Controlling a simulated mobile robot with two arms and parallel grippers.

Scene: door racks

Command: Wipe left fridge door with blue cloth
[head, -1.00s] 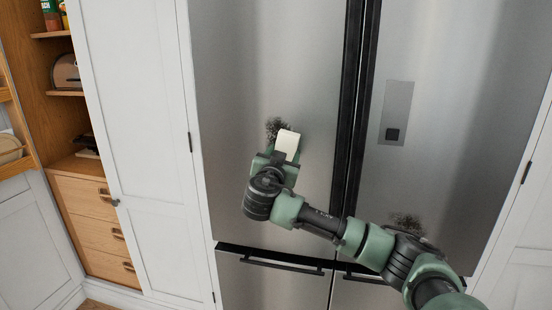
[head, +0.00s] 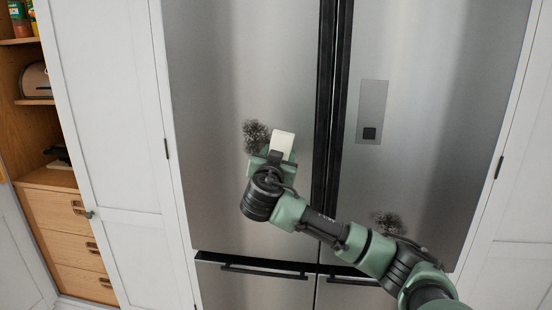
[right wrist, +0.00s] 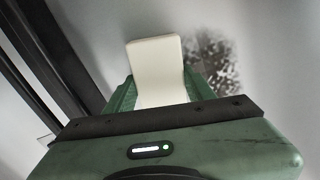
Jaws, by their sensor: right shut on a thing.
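The left fridge door (head: 215,100) is brushed steel and closed. A dark speckled smudge (head: 256,136) is on its lower part. My right gripper (head: 276,158) is shut on a cream-white flat piece (head: 283,142), which looks white rather than blue. The piece is just right of the smudge, close to the door; I cannot tell if it touches. In the right wrist view the piece (right wrist: 156,62) stands up between the green fingers (right wrist: 160,95), with the smudge (right wrist: 217,62) to its right. My left gripper is not in view.
The right fridge door (head: 430,110) has a dispenser panel (head: 372,112) and another smudge (head: 387,222), partly behind my arm. Dark vertical handles (head: 328,110) stand between the doors. Freezer drawers (head: 235,287) are below. White cabinets (head: 110,120) and an open wooden shelf unit (head: 50,180) are left.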

